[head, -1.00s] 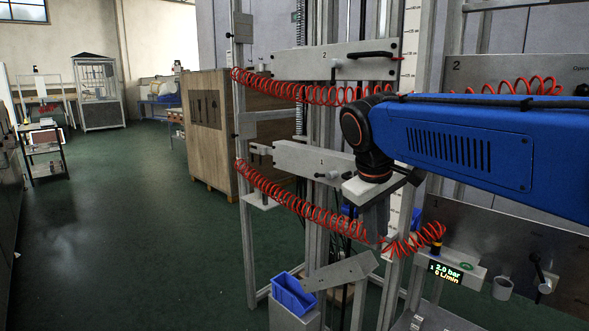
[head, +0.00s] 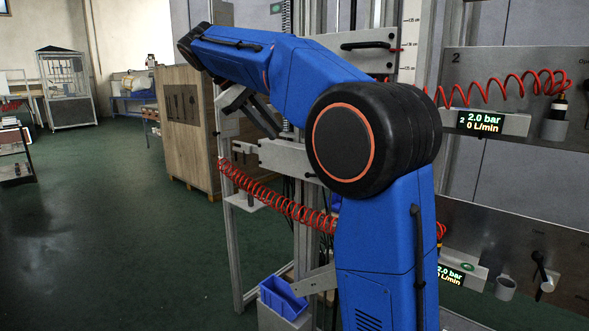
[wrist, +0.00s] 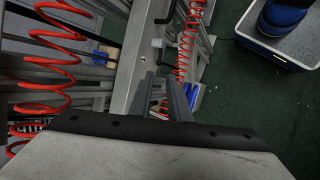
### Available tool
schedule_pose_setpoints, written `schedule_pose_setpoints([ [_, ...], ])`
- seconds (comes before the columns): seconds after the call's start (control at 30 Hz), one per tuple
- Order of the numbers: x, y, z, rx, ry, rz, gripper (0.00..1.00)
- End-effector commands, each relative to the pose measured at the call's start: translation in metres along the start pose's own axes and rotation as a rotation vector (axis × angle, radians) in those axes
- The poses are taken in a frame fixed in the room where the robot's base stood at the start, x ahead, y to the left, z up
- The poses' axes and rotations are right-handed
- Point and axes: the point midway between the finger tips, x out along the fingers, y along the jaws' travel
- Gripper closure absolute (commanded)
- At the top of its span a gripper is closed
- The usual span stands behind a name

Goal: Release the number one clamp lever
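The lower clamp plate (head: 285,157), marked 1 in the earlier head frame, is partly hidden behind my arm in the head view. The number one lever cannot be made out there. In the wrist view a pale metal plate (wrist: 128,75) carries a dark lever-like bar (wrist: 167,13) near the top edge, with a light knob (wrist: 157,44) just below it. I cannot tell for sure that this bar is the number one lever. My gripper (wrist: 162,78) points toward this plate, fingers slightly apart with nothing seen between them. It also shows in the head view (head: 268,128).
A red coiled hose (head: 280,205) hangs below the lower plate, and coils (wrist: 188,40) flank the gripper in the wrist view. A blue bin (head: 283,297) stands low in front. A wooden crate (head: 187,125) is behind left. The floor at left is open.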

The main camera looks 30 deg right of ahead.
Motion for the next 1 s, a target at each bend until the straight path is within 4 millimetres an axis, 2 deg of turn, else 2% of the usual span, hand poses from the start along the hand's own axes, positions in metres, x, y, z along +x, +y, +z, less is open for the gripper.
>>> schedule_pose_setpoints([
  [0.13,0.004,0.002,-0.001,0.0,-0.006,0.002,0.83],
  [0.27,0.019,0.001,0.0,0.0,-0.006,0.002,0.83],
  [1.0,0.146,0.001,0.0,0.0,-0.006,0.001,0.83],
])
